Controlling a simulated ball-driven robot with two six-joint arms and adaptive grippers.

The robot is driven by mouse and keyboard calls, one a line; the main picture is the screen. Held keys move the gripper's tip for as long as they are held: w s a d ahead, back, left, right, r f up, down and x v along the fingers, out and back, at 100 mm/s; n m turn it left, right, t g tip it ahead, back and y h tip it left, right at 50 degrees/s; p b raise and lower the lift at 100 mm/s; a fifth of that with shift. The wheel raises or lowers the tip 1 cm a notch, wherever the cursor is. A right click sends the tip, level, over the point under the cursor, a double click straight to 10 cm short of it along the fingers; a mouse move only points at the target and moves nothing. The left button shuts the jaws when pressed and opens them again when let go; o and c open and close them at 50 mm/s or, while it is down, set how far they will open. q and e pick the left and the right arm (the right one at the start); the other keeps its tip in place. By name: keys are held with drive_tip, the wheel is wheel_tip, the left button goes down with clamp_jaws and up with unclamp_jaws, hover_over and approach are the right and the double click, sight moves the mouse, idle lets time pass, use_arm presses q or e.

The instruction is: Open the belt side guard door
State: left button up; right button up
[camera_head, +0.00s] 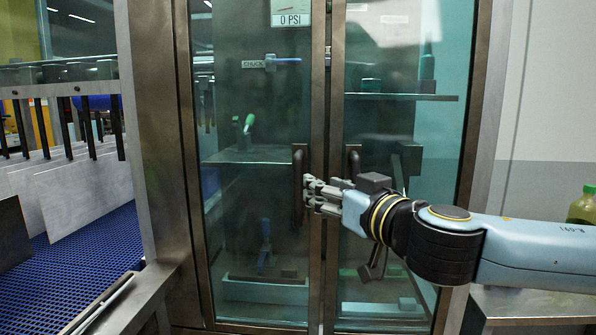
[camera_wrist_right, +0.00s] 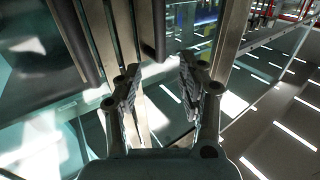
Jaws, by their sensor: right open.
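The guard has two glass doors in brown metal frames, a left door (camera_head: 240,120) and a right door (camera_head: 400,130), meeting at a middle post. Both look shut. The left door has a dark vertical handle (camera_head: 299,185); the right door has a similar handle (camera_head: 354,163), partly hidden behind my gripper. My right gripper (camera_head: 311,193) is open, its fingertips close to the left door's handle. In the wrist view, the open fingers (camera_wrist_right: 160,82) show a dark handle (camera_wrist_right: 152,28) ahead, between the fingertips in the picture. Contact cannot be told. My left gripper is out of view.
A blue conveyor belt (camera_head: 105,265) with upright grey panels (camera_head: 85,195) lies to the left. A green bottle (camera_head: 582,207) stands at the far right, above a metal ledge (camera_head: 530,302). Shelves with tools show behind the glass.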

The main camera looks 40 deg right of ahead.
sight(300, 176)
drive_tip(key=p+x, duration=0.1)
drive_tip(key=x, duration=0.9)
drive_tip(key=shift+w+f+p, duration=0.15)
drive_tip(key=shift+w+p, duration=0.05)
drive_tip(key=shift+p, duration=0.1)
clamp_jaws()
drive_tip(key=shift+w+f, duration=0.1)
